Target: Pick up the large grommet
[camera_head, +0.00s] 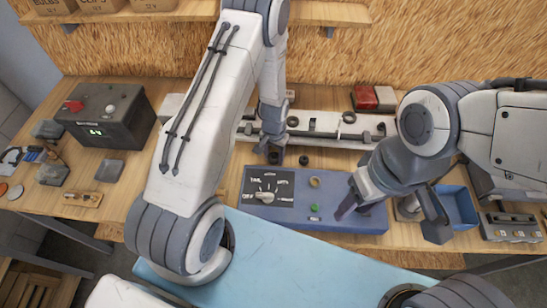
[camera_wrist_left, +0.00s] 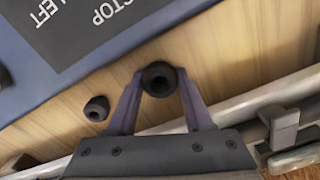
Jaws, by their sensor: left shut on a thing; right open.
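The large black grommet (camera_wrist_left: 160,78) sits between the two fingertips of my left gripper (camera_wrist_left: 158,88) in the left wrist view, and the gripper is shut on it. In the head view my left gripper (camera_head: 270,150) is low over the wooden bench, behind the blue panel. A smaller black grommet (camera_wrist_left: 97,108) lies on the wood beside the left finger in the wrist view; it also shows in the head view (camera_head: 304,160). My right gripper (camera_head: 392,212) is open and empty, its fingers spread above the right end of the panel.
The blue panel (camera_head: 330,222) with a dial lies in front of the left gripper. A pale rail (camera_head: 325,127) with several small parts runs behind it. A blue bin (camera_head: 457,205) stands at right. A dark box (camera_head: 108,114) stands at left.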

